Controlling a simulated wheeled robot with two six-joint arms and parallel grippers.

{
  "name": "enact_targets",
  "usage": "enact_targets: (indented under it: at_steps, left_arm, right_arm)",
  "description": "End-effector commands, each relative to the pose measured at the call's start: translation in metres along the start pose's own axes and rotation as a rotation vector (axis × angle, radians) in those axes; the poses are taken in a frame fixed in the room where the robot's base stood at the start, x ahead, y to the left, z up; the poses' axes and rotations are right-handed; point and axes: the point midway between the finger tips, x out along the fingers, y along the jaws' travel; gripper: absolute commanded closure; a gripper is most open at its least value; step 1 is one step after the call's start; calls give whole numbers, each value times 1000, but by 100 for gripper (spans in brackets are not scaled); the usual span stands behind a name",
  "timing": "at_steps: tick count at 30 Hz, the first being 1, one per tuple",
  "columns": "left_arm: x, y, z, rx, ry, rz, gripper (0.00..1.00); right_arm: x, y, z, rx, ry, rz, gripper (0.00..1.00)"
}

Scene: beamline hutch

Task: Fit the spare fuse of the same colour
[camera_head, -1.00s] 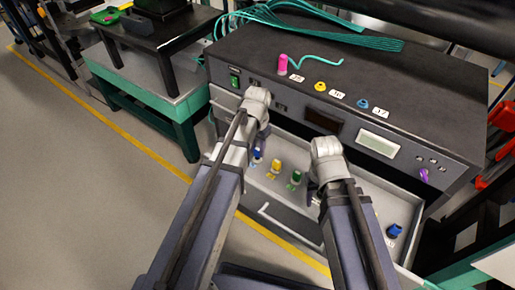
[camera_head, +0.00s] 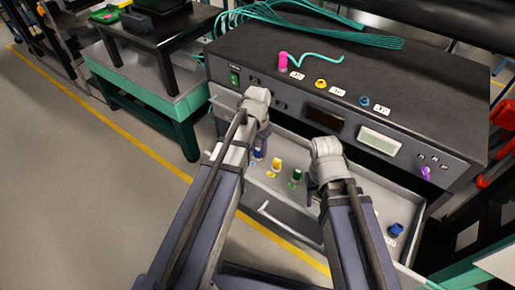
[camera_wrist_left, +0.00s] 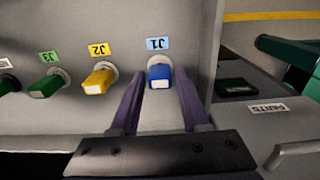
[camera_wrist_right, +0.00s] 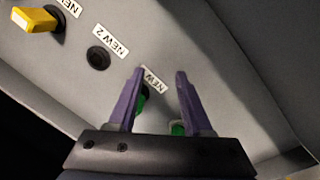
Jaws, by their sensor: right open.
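My left gripper (camera_wrist_left: 159,84) is open, its purple fingers on either side of the blue fuse (camera_wrist_left: 159,72) labelled J1. No firm contact shows. Beside it are the yellow fuse J2 (camera_wrist_left: 101,78) and the green fuse J3 (camera_wrist_left: 47,86), upright in the drawer. The blue (camera_head: 257,153), yellow and green fuses also show in the head view. My right gripper (camera_wrist_right: 160,73) is open over another label reading NEW. Green parts (camera_wrist_right: 178,129) show at its fingers, mostly hidden. An empty dark socket (camera_wrist_right: 98,58) sits by label NEW 2, and a yellow fuse (camera_wrist_right: 35,20) stands beyond.
The open drawer (camera_head: 268,212) projects from a dark cabinet (camera_head: 330,60). A blue piece (camera_head: 396,229) stands at its right end. A pink piece (camera_head: 283,61), yellow ring (camera_head: 321,84) and blue ring (camera_head: 364,101) are on the cabinet top, with teal cables (camera_head: 300,32) behind.

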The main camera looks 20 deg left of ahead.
Motion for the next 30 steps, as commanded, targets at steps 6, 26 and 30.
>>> enact_targets:
  at_steps: [6,26,30]
  left_arm:
    - [0,0,0,0,0,0,31]
    - [-34,0,0,0,0,0,31]
    - [-53,0,0,0,0,0,31]
  right_arm:
    - [0,0,0,0,0,0,50]
    - [-33,3,2,0,0,0,50]
    - [-53,5,3,0,0,0,50]
